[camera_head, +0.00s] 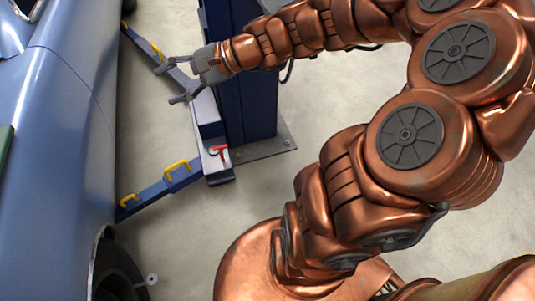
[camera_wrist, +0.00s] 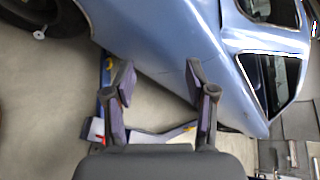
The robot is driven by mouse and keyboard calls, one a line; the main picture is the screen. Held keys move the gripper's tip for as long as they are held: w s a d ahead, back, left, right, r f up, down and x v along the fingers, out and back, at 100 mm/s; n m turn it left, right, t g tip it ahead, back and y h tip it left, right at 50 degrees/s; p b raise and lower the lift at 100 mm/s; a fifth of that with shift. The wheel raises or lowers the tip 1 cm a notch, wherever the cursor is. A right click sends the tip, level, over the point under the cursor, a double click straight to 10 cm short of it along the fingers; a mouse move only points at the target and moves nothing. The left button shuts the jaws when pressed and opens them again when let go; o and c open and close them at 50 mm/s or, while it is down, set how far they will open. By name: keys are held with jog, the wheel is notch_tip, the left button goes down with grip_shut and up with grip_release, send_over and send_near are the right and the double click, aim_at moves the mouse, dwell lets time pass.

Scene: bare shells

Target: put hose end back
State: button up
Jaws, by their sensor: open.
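No hose end can be made out for certain in either view. My gripper (camera_head: 173,84) is open and empty, its two fingers spread in front of the blue lift post (camera_head: 247,105) and above a lift arm. In the wrist view my gripper (camera_wrist: 160,70) points at the side of the blue car, with nothing between the fingers. A thin dark curved line (camera_head: 287,72) shows beside the post under my arm; I cannot tell whether it is a hose.
The blue car (camera_head: 50,120) fills the left side. Low lift arms with yellow handles (camera_head: 178,166) reach under it. A red handle-like part (camera_head: 220,151) sits at the post's foot. A small pale disc (camera_head: 152,279) is near the wheel. Concrete floor (camera_head: 330,100) is clear right of the post.

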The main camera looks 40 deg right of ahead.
jog(key=s+a+f+n+g+h, duration=0.2)
jog(key=s+a+f+n+g, duration=0.15)
jog(key=s, duration=0.35)
jog(key=s+a+f+n+g+h, duration=0.1)
jog(key=s+a+f+n+g, duration=0.25)
jog(key=s, duration=0.25)
jog(key=s+d+f+n+g+h, duration=0.2)
jog(key=s+d+n+h, duration=0.4)
jog(key=s+d, duration=0.5)
jog(key=shift+s+f+h, duration=0.25)
jog(key=shift+s+h, duration=0.85)
jog(key=shift+s, duration=0.1)
notch_tip(320, 180, up, 11)
jog(key=p, duration=1)
jog(key=shift+w+f, duration=0.15)
